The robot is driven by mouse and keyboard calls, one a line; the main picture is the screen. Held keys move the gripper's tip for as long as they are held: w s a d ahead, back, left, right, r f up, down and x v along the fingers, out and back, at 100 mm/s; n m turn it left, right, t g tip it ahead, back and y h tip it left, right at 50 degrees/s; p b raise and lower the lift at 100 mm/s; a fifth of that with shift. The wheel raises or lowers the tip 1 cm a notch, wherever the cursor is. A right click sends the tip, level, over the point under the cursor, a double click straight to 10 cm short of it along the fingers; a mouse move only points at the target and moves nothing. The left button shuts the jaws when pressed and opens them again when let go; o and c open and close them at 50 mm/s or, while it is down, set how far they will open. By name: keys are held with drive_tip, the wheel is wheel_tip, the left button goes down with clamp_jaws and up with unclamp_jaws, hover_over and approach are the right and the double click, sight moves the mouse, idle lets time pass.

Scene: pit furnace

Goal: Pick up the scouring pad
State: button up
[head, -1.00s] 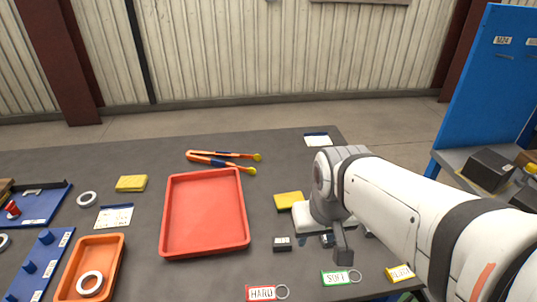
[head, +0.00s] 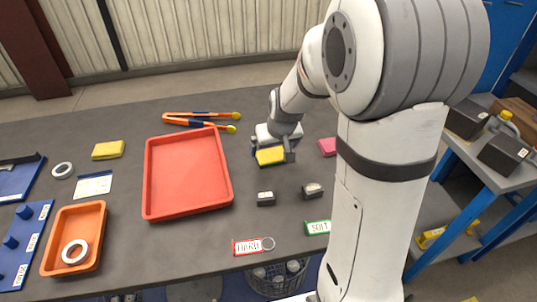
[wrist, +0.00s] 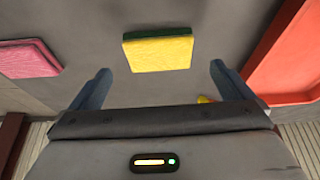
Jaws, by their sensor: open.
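A yellow pad with a green layer (wrist: 158,50) lies flat on the dark table, and it also shows in the head view (head: 270,157), right of the red tray. My gripper (head: 272,151) is open and empty above it. In the wrist view the pad sits ahead of the gap between my two fingertips (wrist: 160,72), apart from both. A pink pad (head: 327,147) lies to its right; in the wrist view it is at the left (wrist: 30,58). Another yellow pad (head: 108,150) lies at the left of the table.
The red tray (head: 149,190) is empty. Orange tongs (head: 202,118) lie behind it. Small dark blocks (head: 266,198) and HARD (head: 247,246) and SOFT (head: 317,228) tags lie in front. An orange tray (head: 52,265) holding a ring is at the left.

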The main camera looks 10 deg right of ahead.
sight(271, 155)
drive_tip(key=shift+x, duration=2.75)
drive_tip(key=shift+w+r, duration=0.1)
drive_tip(key=shift+w, duration=0.05)
drive_tip(key=shift+c, duration=0.2)
drive_tip(key=c, duration=0.9)
drive_tip(key=shift+o, duration=0.2)
